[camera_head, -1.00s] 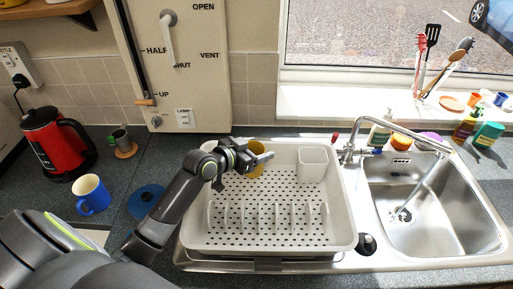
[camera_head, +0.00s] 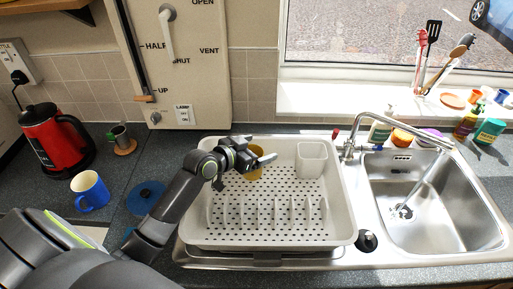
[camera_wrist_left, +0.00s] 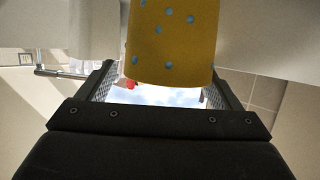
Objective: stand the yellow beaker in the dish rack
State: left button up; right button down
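In the left wrist view the beaker (camera_wrist_left: 172,40) is yellow with blue dots and lies between the two fingers. My left gripper (camera_head: 264,160) is over the back of the rack; in the wrist view its fingers (camera_wrist_left: 166,75) are spread wide on either side of the beaker, with a slim gap on the left side. The beaker's base is hidden in the head view. My right gripper is not in view.
A clear white cup-like holder (camera_head: 311,160) stands in the rack's back right corner, and a row of prongs (camera_head: 268,208) crosses its front. The sink (camera_head: 420,215) and tap lie to the right.

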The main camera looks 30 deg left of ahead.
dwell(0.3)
pick_arm(q)
jog(key=shift+r, duration=0.25)
jog(key=v, duration=1.2)
jog(key=shift+r, duration=0.35)
jog(key=shift+r, duration=0.1)
